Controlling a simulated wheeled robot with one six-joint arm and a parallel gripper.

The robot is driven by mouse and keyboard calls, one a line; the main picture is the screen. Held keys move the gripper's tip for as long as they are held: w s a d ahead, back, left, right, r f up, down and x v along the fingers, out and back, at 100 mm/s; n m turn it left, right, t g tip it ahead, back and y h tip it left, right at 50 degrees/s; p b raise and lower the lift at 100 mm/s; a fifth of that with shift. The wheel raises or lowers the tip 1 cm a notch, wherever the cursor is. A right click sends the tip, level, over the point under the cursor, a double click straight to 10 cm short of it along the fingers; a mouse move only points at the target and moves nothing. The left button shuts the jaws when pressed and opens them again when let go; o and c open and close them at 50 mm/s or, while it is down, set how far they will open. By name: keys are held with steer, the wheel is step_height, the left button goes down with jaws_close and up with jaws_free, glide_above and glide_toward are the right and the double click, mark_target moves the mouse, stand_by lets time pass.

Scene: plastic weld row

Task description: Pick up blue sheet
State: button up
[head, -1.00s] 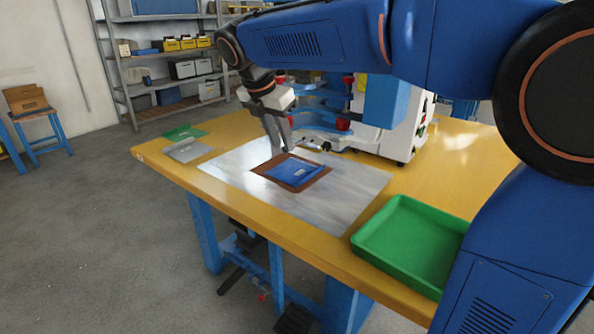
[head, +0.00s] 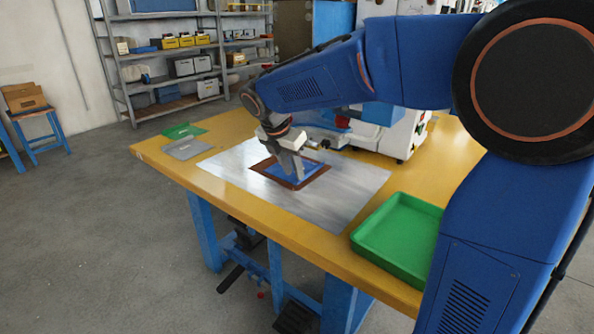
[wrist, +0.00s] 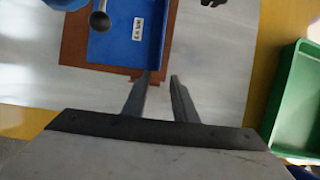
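The blue sheet (head: 309,168), with a small white label, lies flat on a brown mat (head: 322,179) on the grey metal plate. In the wrist view the blue sheet (wrist: 126,48) is at the top, its lower edge close to my fingertips. My gripper (head: 297,180) points down over the sheet and hides part of it in the head view. In the wrist view my gripper (wrist: 160,76) is open, with a clear gap between the fingers. The left fingertip overlaps the sheet's lower right corner; I cannot tell whether it touches.
A green tray (head: 395,240) stands at the table's right front; its inside looks empty. A grey sheet (head: 187,149) and a green sheet (head: 183,131) lie at the left end. The welding machine (head: 398,135) stands behind the metal plate (head: 345,195). A round metal part (wrist: 99,22) hangs above the sheet.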

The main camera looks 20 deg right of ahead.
mark_target(298, 182)
steer(key=shift+x, duration=2.15)
steer(key=shift+w, duration=0.15)
jaws_close()
